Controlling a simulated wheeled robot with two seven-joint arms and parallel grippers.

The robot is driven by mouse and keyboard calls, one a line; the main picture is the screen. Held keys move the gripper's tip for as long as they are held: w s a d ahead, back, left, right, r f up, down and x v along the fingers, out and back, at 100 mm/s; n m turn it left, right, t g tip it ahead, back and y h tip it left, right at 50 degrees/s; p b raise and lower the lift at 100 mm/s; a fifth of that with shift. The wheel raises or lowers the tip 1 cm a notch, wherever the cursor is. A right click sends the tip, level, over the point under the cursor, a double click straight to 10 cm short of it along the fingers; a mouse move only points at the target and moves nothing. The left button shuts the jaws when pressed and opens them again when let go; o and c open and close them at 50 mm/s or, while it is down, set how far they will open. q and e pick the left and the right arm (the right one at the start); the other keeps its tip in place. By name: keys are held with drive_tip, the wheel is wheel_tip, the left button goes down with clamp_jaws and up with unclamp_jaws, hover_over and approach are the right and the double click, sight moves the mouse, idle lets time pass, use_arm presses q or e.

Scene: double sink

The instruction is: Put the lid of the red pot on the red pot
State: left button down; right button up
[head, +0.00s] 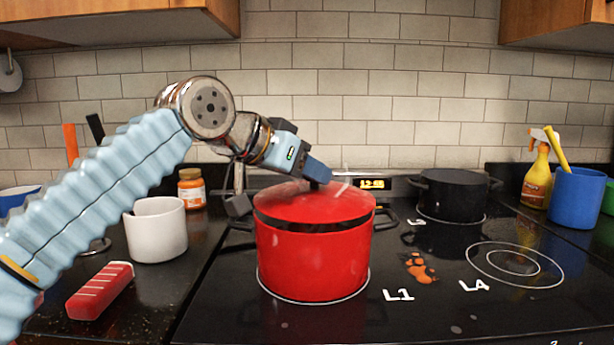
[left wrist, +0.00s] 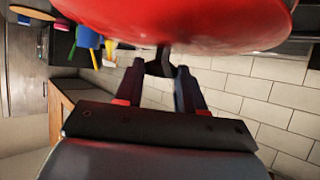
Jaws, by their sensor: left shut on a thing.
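The red pot (head: 312,262) stands upright on the left front burner in the head view. Its red lid (head: 310,203) is over the pot's opening, with a dark band between lid and pot wall. I cannot tell whether the lid touches the rim all round. My left gripper (head: 320,178) is above the lid and shut on its knob. In the left wrist view, the dark knob (left wrist: 159,66) is between the fingers and the red lid (left wrist: 190,22) fills the top. My right gripper is not in view.
A black pot (head: 452,197) stands on a back burner. An orange patch (head: 418,268) lies on the stove. A white cup (head: 156,230), a red-and-white object (head: 100,290) and a jar (head: 191,189) are at left. A spray bottle (head: 537,178) and blue container (head: 576,198) are at right.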

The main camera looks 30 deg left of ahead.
use_arm(q)
drive_tip(key=shift+f, duration=0.5)
drive_tip(key=c, duration=0.7)
unclamp_jaws()
drive_tip(key=v, duration=1.2)
drive_tip(key=shift+d, duration=0.1)
